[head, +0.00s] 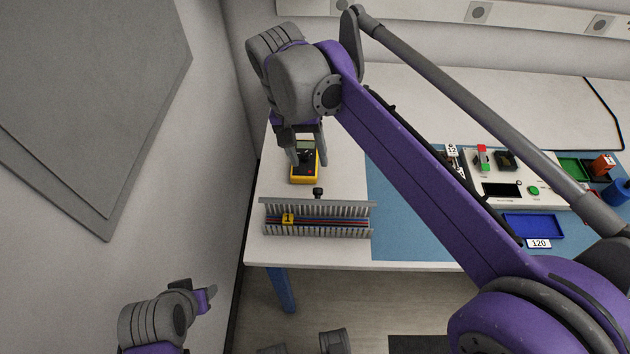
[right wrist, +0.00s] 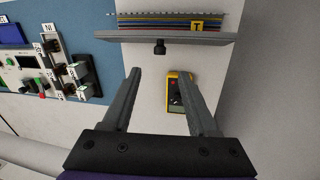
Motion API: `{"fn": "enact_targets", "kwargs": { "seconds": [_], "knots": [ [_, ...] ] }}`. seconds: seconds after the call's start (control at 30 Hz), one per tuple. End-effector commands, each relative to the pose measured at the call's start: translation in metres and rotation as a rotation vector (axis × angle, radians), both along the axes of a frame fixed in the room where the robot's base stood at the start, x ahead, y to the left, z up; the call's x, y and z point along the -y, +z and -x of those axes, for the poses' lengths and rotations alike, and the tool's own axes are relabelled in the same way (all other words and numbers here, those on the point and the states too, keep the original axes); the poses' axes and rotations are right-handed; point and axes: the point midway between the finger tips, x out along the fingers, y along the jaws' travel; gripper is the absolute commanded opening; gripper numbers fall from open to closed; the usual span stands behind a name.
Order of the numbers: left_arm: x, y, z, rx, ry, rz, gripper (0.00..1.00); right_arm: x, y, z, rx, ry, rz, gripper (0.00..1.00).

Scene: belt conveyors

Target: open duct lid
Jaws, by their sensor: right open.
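The grey slotted duct (head: 345,232) lies near the front left of the white table, with coloured wires and a yellow label in it. A black knob (head: 318,193) stands at its back edge; in the right wrist view the knob (right wrist: 160,47) is by a grey strip (right wrist: 200,38) along the duct. I cannot tell whether that strip is the lid. My right gripper (head: 308,163) is open and empty, above the yellow multimeter (head: 304,176) behind the duct. In the right wrist view the open fingertips (right wrist: 158,75) point toward the knob, apart from it. My left gripper (head: 207,296) is low at the left, off the table.
The multimeter (right wrist: 173,97) shows between and behind my right fingers. A blue mat (head: 400,220) covers the table to the right, with a control panel (head: 510,170) and a blue tray (head: 535,226). A wall (head: 215,200) stands close on the left.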

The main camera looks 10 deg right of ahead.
Motion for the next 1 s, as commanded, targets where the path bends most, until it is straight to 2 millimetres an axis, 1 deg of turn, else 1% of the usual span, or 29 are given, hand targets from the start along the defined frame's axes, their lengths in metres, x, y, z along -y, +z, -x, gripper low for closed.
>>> {"fn": "enact_targets", "kwargs": {
  "seconds": [0.17, 0.3, 0.5, 0.6, 0.7, 0.97, 1.0],
  "knots": [
    [0.000, -0.005, 0.001, -0.002, 0.000, 0.000, 0.50, 0.005, -0.029, 0.002, -0.002, -0.002, 0.000, 0.59],
    [0.000, -0.009, 0.001, -0.003, 0.000, 0.000, 0.50, 0.009, -0.057, 0.004, -0.003, -0.002, 0.000, 0.59],
    [0.000, -0.012, 0.001, -0.004, 0.000, 0.000, 0.50, 0.014, -0.087, 0.005, -0.003, -0.002, 0.000, 0.59],
    [0.000, -0.013, 0.002, -0.004, 0.000, 0.000, 0.50, 0.016, -0.095, 0.006, -0.004, -0.002, 0.000, 0.59],
    [0.000, -0.013, 0.002, -0.004, 0.000, 0.000, 0.50, 0.016, -0.100, 0.006, -0.003, -0.002, -0.001, 0.59],
    [0.000, -0.013, 0.002, -0.004, 0.000, 0.000, 0.50, 0.016, -0.100, 0.006, -0.003, -0.002, -0.001, 0.59],
    [0.000, -0.013, 0.002, -0.004, 0.000, 0.000, 0.50, 0.016, -0.100, 0.006, -0.003, -0.002, -0.001, 0.54]
  ]
}}
